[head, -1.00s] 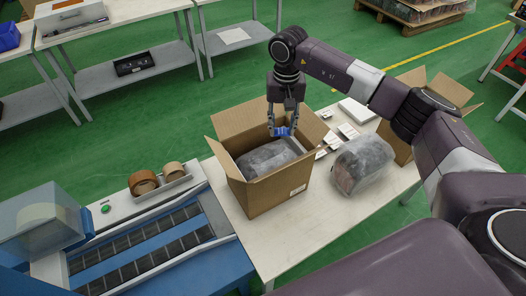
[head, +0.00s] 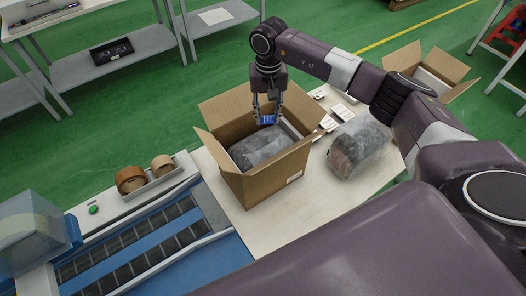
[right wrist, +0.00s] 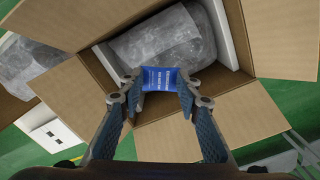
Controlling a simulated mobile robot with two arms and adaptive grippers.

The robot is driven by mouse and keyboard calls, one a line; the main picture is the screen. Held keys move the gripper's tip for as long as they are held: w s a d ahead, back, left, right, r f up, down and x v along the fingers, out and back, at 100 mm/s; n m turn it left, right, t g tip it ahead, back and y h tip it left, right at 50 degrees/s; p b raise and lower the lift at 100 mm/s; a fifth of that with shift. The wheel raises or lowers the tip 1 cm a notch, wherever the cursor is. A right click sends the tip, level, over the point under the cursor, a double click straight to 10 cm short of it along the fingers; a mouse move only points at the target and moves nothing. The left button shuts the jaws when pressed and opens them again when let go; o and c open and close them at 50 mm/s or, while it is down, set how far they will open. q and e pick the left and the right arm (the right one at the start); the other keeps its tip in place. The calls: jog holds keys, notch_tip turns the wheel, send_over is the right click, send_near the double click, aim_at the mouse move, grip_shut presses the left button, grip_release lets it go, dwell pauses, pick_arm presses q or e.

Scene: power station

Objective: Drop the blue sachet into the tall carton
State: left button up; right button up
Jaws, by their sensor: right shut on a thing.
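The blue sachet (head: 267,119) is pinched between the fingertips of my right gripper (head: 268,112), over the open top of the tall carton (head: 262,186). The right wrist view shows the blue sachet (right wrist: 160,78) with white print between the two fingers of the right gripper (right wrist: 158,88). The carton is brown with its flaps spread open. A grey wrapped bundle (head: 258,147) lies inside, with a white slab (head: 290,128) beside it. I cannot tell how far the sachet is above the rim. My left gripper is not in view.
Another grey wrapped bundle (head: 356,148) lies on the white table right of the carton, near small white boxes (head: 329,123). A second open carton (head: 431,68) stands behind right. A blue conveyor (head: 140,243) with tape rolls (head: 131,179) is at left.

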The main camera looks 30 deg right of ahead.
jog(key=o, duration=0.8)
jog(key=shift+r, duration=0.5)
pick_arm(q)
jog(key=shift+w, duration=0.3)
pick_arm(e)
notch_tip(320, 180, up, 11)
